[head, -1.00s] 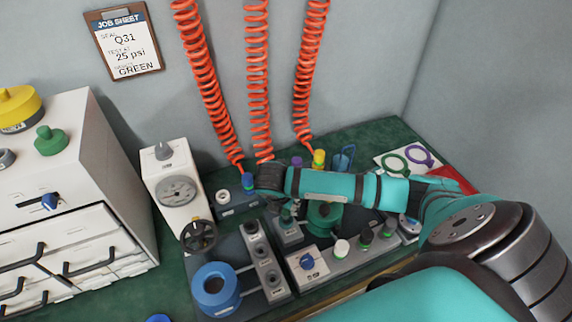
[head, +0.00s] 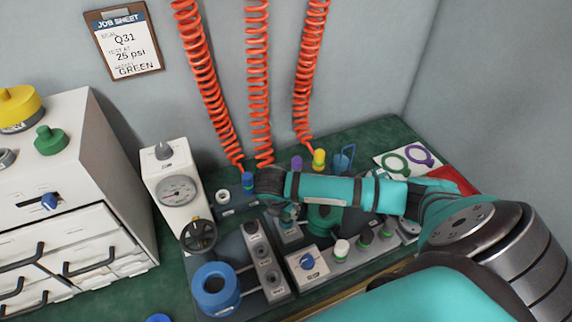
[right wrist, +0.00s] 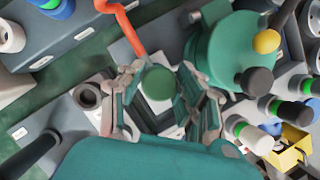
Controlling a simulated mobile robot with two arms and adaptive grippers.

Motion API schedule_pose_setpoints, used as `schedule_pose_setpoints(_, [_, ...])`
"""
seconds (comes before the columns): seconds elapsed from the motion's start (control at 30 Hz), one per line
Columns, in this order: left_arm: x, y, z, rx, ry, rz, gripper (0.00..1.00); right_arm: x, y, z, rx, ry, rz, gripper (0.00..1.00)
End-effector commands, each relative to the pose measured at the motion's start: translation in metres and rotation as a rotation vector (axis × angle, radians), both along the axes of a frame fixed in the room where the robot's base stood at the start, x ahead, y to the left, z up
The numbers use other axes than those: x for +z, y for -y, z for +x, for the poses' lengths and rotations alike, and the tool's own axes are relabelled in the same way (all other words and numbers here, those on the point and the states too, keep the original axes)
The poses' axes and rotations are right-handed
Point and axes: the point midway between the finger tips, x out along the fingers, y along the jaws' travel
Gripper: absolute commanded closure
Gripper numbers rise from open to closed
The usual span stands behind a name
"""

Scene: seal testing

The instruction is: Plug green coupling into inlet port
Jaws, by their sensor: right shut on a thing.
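The green coupling (right wrist: 158,83) is held between the fingers of my right gripper (right wrist: 162,97), which is shut on it. An orange hose runs up from near the coupling in the right wrist view. In the head view my right gripper (head: 286,217) is mostly hidden below its teal arm, over a light block right of the port block. The port block (head: 275,288) has several dark round openings; I cannot read which is the inlet. One dark port (right wrist: 88,96) lies left of the gripper, apart from the coupling. My left gripper is not in view.
A blue coupling (head: 248,182), a purple one (head: 297,163) and a yellow one (head: 319,159) stand at the back. A green vessel (right wrist: 236,50) is close right of the gripper. A gauge unit (head: 177,190) stands left, a blue ring (head: 215,290) in front.

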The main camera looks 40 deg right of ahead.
Motion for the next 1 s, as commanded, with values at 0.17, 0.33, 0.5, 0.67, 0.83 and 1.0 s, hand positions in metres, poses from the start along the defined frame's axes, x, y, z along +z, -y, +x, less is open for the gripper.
schedule_pose_setpoints(0.17, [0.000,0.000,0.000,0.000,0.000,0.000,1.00,-0.004,0.000,0.000,0.000,0.001,0.000,1.00])
schedule_pose_setpoints(0.33, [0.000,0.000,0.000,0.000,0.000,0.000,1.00,-0.007,0.000,0.000,0.000,0.000,0.000,1.00])
schedule_pose_setpoints(0.5, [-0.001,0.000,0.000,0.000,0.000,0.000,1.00,-0.011,0.000,0.000,0.000,0.000,0.000,1.00])
schedule_pose_setpoints(0.67, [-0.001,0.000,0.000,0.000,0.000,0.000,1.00,-0.013,0.000,0.000,-0.001,0.000,0.000,0.63])
schedule_pose_setpoints(0.83, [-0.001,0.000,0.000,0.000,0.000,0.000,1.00,-0.013,0.000,0.000,0.000,0.000,0.000,0.40])
schedule_pose_setpoints(1.0, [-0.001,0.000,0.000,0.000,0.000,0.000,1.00,-0.012,0.000,0.000,0.000,0.000,0.000,0.39])
